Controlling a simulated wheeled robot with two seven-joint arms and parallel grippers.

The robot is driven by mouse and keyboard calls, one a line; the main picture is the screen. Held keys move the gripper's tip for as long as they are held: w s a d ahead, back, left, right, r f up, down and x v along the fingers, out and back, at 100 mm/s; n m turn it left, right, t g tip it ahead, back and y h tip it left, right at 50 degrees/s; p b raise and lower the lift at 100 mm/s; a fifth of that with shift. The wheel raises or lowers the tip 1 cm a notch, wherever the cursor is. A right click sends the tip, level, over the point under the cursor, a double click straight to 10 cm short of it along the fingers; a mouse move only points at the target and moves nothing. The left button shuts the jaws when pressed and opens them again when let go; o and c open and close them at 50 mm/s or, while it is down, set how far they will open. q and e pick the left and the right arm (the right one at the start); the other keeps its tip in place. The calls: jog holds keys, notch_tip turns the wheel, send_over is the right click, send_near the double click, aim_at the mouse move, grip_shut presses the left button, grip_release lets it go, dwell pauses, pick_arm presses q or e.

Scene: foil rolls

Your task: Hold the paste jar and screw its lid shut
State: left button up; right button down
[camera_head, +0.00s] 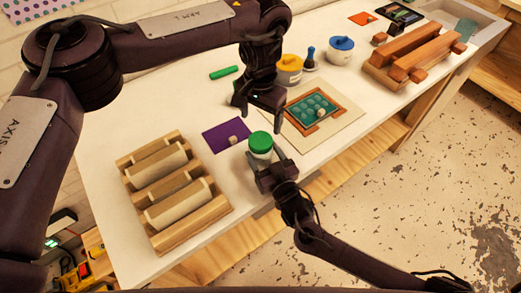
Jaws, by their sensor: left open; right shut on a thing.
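The paste jar (262,157) is a small pale jar near the table's front edge, standing upright. A green lid (260,141) sits on top of it; I cannot tell how tightly. My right gripper (265,168) is shut on the jar's body from the front, and its jaws hide the lower part. My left gripper (262,112) points down above the jar and a little behind the lid in the picture. Its fingers are apart, with nothing between them, and it does not appear to touch the lid.
A wooden rack with rolls (170,187) stands at left. A purple card (222,138) lies beside the jar. A framed green plate (311,107), yellow-lidded jar (290,68), blue-lidded jar (341,50) and green marker (223,72) lie behind. A wooden press (413,54) stands at the far right.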

aim_at(260, 140)
pick_arm(q)
jog(key=shift+n, duration=0.3)
jog(key=shift+f, duration=4)
jog(key=shift+c, duration=0.2)
